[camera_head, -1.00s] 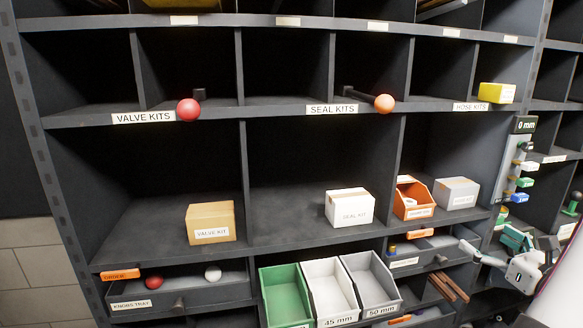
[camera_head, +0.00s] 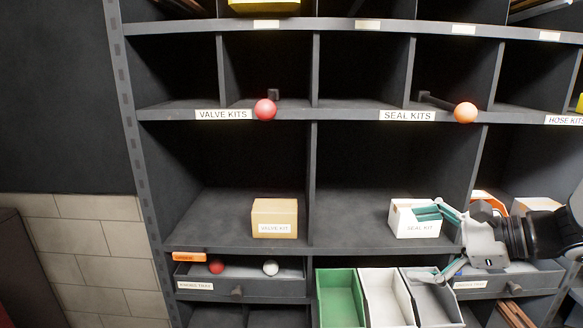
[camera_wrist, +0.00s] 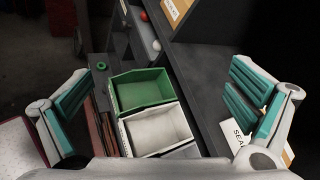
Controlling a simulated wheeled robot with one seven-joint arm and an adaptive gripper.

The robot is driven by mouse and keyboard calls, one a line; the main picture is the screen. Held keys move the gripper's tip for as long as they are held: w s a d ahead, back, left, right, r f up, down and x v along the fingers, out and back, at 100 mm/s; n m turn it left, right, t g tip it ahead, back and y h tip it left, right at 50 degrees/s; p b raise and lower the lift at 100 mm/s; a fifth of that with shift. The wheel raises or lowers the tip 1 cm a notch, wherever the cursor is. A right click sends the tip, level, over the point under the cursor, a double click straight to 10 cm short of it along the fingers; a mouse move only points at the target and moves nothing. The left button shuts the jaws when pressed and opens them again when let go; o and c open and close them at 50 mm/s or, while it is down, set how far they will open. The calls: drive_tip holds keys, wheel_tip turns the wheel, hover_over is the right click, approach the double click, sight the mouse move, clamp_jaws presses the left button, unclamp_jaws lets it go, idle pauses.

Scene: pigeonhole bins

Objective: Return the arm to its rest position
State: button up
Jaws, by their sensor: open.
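My gripper (camera_head: 438,243) is at the right of the head view, in front of the shelf, with its fingers spread and nothing between them. It covers part of the white seal kit box (camera_head: 405,221) and part of the grey bin (camera_head: 436,303). In the wrist view my gripper (camera_wrist: 165,98) shows both teal finger pads wide apart, with the green bin (camera_wrist: 140,90) and the white bin (camera_wrist: 158,128) lying beyond and between them. The seal kit box (camera_wrist: 238,139) shows partly behind the right finger.
A valve kit box (camera_head: 274,218) stands in the left large compartment. A red ball (camera_head: 265,109) and an orange ball (camera_head: 466,112) sit on rods at the shelf edge. The knobs tray (camera_head: 240,284) holds a red and a white ball. Dark wall is at left.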

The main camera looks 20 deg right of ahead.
drive_tip(key=s+a+n+g+h, duration=0.1)
drive_tip(key=s+a+n+g, duration=0.3)
drive_tip(key=a+n, duration=0.3)
drive_tip(key=s+a+n+g+h, duration=0.1)
drive_tip(key=s+a+n+g, duration=0.3)
drive_tip(key=a, duration=0.4)
drive_tip(key=s+a+r+n+t+h+p, duration=0.1)
drive_tip(key=s+n+h, duration=0.5)
drive_tip(key=n, duration=0.6)
drive_tip(key=shift+s+a+r+t, duration=0.2)
drive_tip(key=shift+r+t, duration=0.2)
drive_tip(key=shift+r, duration=0.45)
